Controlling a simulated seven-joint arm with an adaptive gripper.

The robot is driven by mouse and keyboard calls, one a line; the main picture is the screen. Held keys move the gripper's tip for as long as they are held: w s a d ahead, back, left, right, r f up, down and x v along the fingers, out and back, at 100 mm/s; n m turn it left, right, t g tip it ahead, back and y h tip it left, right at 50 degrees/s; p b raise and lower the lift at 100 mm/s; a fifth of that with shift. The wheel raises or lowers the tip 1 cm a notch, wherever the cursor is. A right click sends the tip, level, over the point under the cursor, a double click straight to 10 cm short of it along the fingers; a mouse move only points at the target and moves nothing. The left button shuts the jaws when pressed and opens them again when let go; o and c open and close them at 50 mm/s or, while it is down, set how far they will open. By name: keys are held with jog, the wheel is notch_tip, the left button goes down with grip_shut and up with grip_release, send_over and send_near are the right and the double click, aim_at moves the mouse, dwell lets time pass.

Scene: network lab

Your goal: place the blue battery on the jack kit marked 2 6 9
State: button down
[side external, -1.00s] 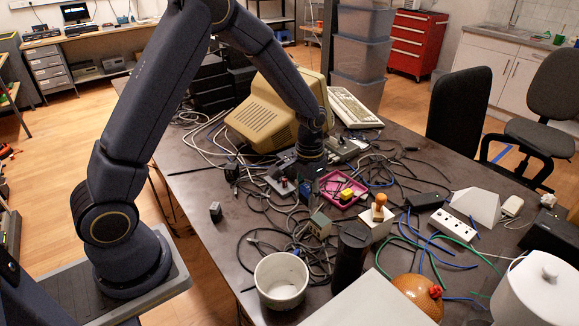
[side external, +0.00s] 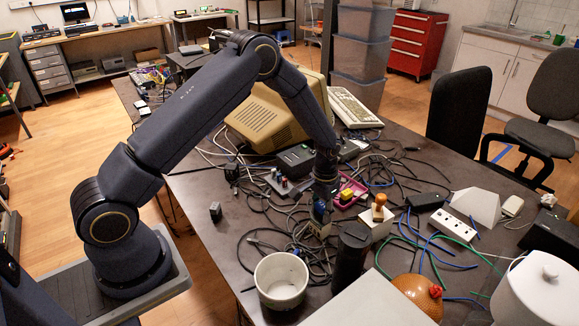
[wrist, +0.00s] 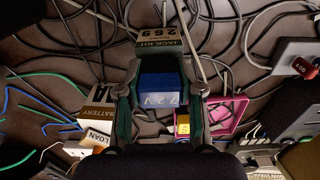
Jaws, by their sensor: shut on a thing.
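My gripper (wrist: 160,88) is shut on the blue battery (wrist: 162,92), which is marked 7.2 V, with a finger on either side of it. In the side view the battery (side external: 321,211) hangs below my gripper (side external: 323,200), directly above or at the top of the jack kit (side external: 319,228). The jack kit marked 2 6 9 (wrist: 158,42) shows past the battery in the wrist view, partly hidden by it. I cannot tell whether battery and kit touch.
A pink tray (side external: 363,188) with a yellow block lies behind my gripper. A white box with a wooden-knobbed stamp (side external: 379,213) stands to the right. A black cylinder (side external: 350,258) and a white pot (side external: 281,281) stand in front. Loose cables surround the kit.

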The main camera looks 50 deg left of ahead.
jog(key=shift+f, duration=0.15)
jog(key=c, duration=0.7)
grip_release()
notch_tip(320, 180, up, 12)
jog(key=shift+f, duration=0.1)
notch_tip(320, 180, up, 8)
jog(key=t, duration=0.1)
send_over(322, 205)
jog(key=s, duration=0.3)
jog(key=s+r+t, duration=0.1)
jog(key=s+r, duration=0.5)
jog(key=r, duration=0.2)
jog(key=s+r+t, duration=0.1)
jog(key=s, duration=0.4)
jog(key=s+r+t, duration=0.1)
jog(key=s+r, duration=0.1)
jog(key=s, duration=0.4)
jog(key=s+d+r+t, duration=0.1)
jog(key=s, duration=0.5)
jog(key=shift+r+t, duration=0.3)
